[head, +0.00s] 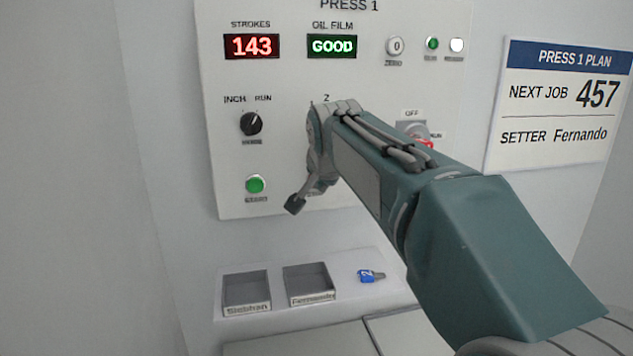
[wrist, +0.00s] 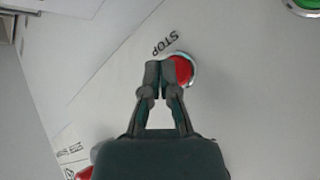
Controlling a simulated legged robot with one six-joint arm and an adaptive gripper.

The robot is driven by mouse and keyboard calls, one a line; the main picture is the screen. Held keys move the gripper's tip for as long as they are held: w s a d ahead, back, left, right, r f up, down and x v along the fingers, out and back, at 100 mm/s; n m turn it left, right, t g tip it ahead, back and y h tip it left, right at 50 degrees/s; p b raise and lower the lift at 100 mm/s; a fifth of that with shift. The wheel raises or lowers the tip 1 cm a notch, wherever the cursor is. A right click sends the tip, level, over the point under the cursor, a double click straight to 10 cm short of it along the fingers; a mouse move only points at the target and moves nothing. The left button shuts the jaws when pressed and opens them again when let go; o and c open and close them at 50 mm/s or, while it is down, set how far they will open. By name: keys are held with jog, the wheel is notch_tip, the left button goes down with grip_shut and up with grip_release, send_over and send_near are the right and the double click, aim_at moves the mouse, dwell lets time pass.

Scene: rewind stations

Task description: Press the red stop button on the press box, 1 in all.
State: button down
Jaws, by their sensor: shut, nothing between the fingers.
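The press box (head: 225,130) is a pale upright panel in the head view, with displays, knobs and buttons. The red stop button (wrist: 182,71) shows in the wrist view, with a pale ring around it and the word STOP beside it. My gripper (wrist: 160,66) is shut and empty, its fingertips overlapping the button's left edge in that view. I cannot tell whether they touch it. In the head view my gripper (head: 295,204) points down and left in front of the panel, and my arm hides the stop button there.
A green button (head: 255,184) and a black selector knob (head: 251,124) are on the panel's left. A red and grey switch (head: 416,134) sits partly behind my arm. Below is a ledge with two trays (head: 247,292) and a blue tag (head: 370,276). A plan sign (head: 555,104) hangs right.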

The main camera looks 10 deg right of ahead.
jog(key=shift+s, duration=0.35)
jog(key=s, duration=0.5)
dwell(0.4)
dwell(0.4)
jog(key=s+f+n+g, duration=0.1)
jog(key=s+f+n, duration=0.3)
jog(key=s+f, duration=0.5)
jog(key=s+f+n+g+y, duration=0.1)
jog(key=s+f+n, duration=0.3)
jog(key=s+f, duration=0.5)
jog(key=s+g, duration=0.1)
jog(key=s, duration=0.6)
jog(key=shift+s+a+f+n, duration=0.15)
jog(key=shift+s+f+n, duration=0.05)
jog(key=shift+f+n, duration=0.1)
